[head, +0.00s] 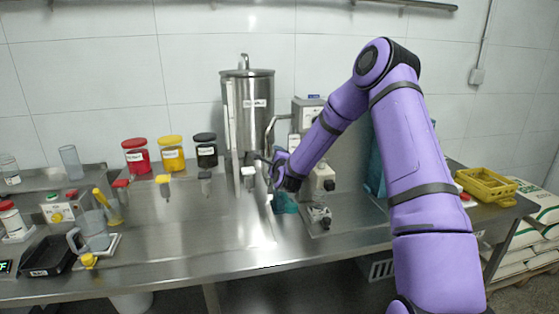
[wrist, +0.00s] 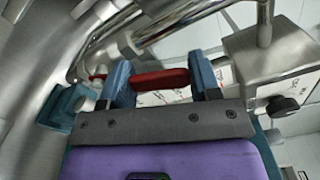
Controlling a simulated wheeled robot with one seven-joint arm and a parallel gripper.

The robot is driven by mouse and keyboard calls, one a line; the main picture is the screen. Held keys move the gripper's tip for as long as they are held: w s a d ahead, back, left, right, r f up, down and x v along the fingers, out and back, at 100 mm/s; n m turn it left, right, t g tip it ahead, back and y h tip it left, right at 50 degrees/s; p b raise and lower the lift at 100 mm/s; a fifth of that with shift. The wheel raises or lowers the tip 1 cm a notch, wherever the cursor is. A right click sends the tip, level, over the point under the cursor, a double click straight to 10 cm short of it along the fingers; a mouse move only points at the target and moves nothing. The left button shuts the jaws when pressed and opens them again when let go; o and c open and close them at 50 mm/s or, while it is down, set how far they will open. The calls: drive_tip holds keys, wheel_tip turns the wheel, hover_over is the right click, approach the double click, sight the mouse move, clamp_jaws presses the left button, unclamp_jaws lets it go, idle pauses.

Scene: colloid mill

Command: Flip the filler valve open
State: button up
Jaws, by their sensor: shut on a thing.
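My gripper (wrist: 160,78) has two blue fingers, shut on a red lever (wrist: 159,79) that spans the gap between them in the wrist view. The lever looks like the filler valve's handle; its joint to the valve body is partly hidden by the left finger. In the head view my gripper (head: 269,163) is beside the lower right of the tall steel tank (head: 250,105), near its outlet. The lever cannot be made out there. Bent steel pipework (wrist: 120,28) runs behind the lever in the wrist view.
A grey machine block with a black knob (wrist: 282,105) is close right of my fingers. A teal object (wrist: 60,106) lies left. On the steel bench (head: 215,240), red (head: 136,158), yellow (head: 171,155) and black-lidded (head: 206,152) jars stand left of the tank. The front middle bench is clear.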

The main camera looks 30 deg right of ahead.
drive_tip(key=shift+w+a+r+n, duration=0.1)
drive_tip(key=shift+a+n, duration=0.25)
drive_tip(key=shift+n, duration=0.25)
drive_tip(key=shift+w+a+r+n, duration=0.1)
drive_tip(key=shift+a+n, duration=0.2)
drive_tip(key=shift+n, duration=0.3)
drive_tip(key=o, duration=1.3)
drive_tip(key=shift+a, duration=0.1)
drive_tip(key=v, duration=1)
drive_tip(key=shift+s, duration=0.4)
